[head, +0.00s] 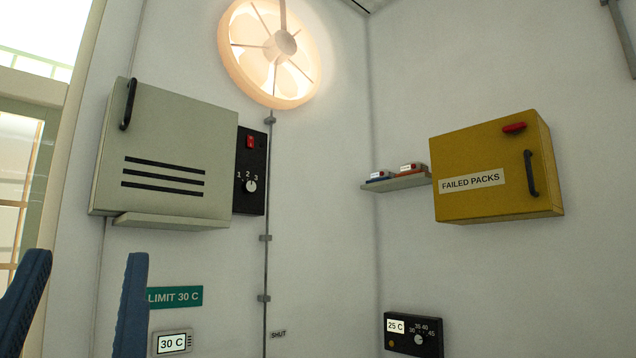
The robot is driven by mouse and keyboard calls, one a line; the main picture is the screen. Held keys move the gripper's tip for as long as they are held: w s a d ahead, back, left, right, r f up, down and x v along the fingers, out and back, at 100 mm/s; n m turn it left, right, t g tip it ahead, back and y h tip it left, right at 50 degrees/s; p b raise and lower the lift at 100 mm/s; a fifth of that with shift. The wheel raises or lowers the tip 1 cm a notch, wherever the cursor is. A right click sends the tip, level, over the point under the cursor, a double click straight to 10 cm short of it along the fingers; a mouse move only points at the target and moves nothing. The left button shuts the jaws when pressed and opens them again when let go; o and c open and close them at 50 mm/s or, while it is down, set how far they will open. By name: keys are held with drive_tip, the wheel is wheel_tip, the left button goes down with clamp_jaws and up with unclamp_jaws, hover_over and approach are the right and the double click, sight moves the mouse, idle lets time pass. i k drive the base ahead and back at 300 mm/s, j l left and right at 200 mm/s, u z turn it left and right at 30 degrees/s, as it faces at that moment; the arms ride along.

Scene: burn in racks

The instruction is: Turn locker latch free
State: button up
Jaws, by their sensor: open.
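A yellow locker (452,208) labelled FAILED PACKS is fixed to the right wall, with its door shut. A small red latch (514,128) lies nearly level near the top right of its door. A black bar handle (531,174) stands upright below and right of the latch. My gripper (88,256) shows as two blue fingers at the lower left. They are wide apart with nothing seen between them. The gripper is far from the locker, across the picture from the latch.
A shelf (398,184) holding two small packs adjoins the locker's left side. A grey cabinet (165,140) and black switch panel (249,190) are on the left wall, below a lit fan (284,43). A thermostat (414,334) sits low.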

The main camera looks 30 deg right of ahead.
sight(515, 129)
drive_tip(key=z, duration=1.6)
drive_tip(key=i+j+z, duration=0.15)
drive_tip(key=i+l, duration=0.05)
drive_tip(key=i, duration=0.1)
